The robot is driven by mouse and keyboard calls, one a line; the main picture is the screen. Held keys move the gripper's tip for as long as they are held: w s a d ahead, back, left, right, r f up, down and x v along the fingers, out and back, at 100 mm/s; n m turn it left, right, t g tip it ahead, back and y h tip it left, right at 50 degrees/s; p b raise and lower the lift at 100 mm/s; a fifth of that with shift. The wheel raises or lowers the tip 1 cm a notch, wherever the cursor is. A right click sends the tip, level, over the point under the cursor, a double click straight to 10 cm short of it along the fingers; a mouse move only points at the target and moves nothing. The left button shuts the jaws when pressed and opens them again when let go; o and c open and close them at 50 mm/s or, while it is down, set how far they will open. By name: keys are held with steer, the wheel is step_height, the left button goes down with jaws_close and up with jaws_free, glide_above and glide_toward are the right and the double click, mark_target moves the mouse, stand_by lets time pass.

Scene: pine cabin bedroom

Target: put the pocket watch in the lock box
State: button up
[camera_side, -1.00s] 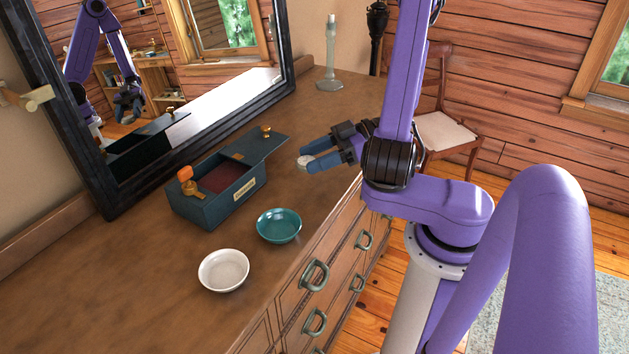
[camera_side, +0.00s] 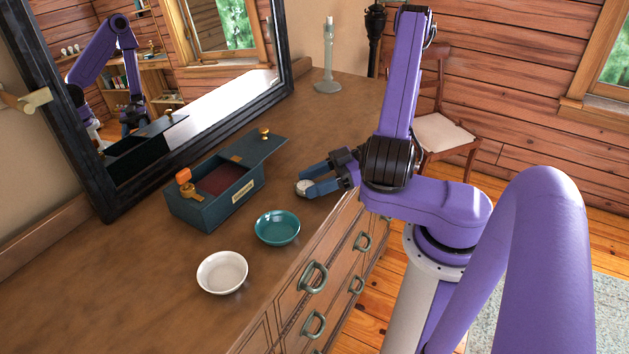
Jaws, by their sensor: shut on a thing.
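The pocket watch (camera_side: 303,187) is a small round silver-white thing between the fingertips of my gripper (camera_side: 309,183). My gripper is shut on it, low over the dresser top, to the right of the lock box. I cannot tell whether the watch touches the wood. The lock box (camera_side: 215,205) is dark blue-green with a pale label plate on its front. Its inside is dark red and partly open to view. Its lid (camera_side: 257,146) lies slid back toward the right, with a brass knob. An orange-and-brass lock piece (camera_side: 186,181) sits at its left end.
A teal bowl (camera_side: 277,228) and a white bowl (camera_side: 222,272) stand in front of the box on the dresser top (camera_side: 130,290). A framed mirror (camera_side: 190,90) leans behind it. A glass candlestick (camera_side: 328,70) stands at the back. The dresser's front edge runs below my gripper.

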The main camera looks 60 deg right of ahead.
steer(key=shift+f, duration=0.15)
steer(key=o, duration=1.1)
steer(key=shift+c, duration=0.2)
steer(key=v, duration=1.6)
steer(key=shift+s+d, duration=0.3)
steer(key=shift+o, duration=1.3)
steer(key=shift+s+d+r, duration=0.15)
steer(key=shift+s+r, duration=0.05)
steer(key=shift+r, duration=0.05)
